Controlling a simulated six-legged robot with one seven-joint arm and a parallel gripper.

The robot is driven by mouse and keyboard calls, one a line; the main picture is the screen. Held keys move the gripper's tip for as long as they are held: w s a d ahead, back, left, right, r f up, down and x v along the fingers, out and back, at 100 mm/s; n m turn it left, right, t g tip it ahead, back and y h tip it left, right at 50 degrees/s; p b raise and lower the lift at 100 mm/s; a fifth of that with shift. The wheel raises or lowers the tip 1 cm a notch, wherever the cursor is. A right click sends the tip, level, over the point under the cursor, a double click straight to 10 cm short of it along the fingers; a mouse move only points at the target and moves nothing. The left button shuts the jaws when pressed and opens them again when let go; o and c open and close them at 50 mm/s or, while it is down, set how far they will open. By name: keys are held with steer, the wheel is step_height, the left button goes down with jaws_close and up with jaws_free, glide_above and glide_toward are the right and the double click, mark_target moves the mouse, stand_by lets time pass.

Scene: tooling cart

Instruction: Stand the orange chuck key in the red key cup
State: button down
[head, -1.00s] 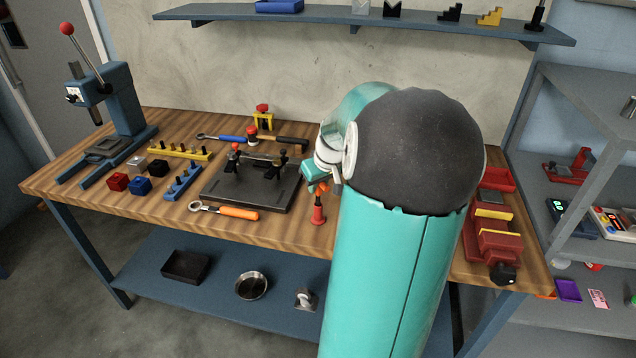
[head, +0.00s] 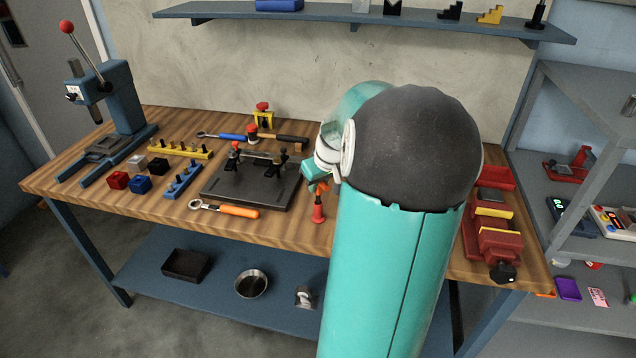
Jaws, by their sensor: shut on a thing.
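The orange chuck key (head: 319,188) shows as a small orange piece at my gripper (head: 312,181), directly above the red key cup. My gripper is shut on it; my arm hides part of the gripper and the key. The red key cup (head: 318,214) stands upright on the wooden bench, right of the dark fixture plate. The key's lower part appears to be in or right over the cup's mouth; I cannot tell how deep it sits.
The dark fixture plate (head: 247,195) with clamps lies left of the cup. An orange-handled wrench (head: 238,211) lies in front of it. A red vise (head: 494,240) stands at the bench's right end. My arm covers the bench between cup and vise.

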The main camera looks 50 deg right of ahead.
steer(key=c, duration=0.9)
jaws_free()
steer(key=shift+r, duration=3)
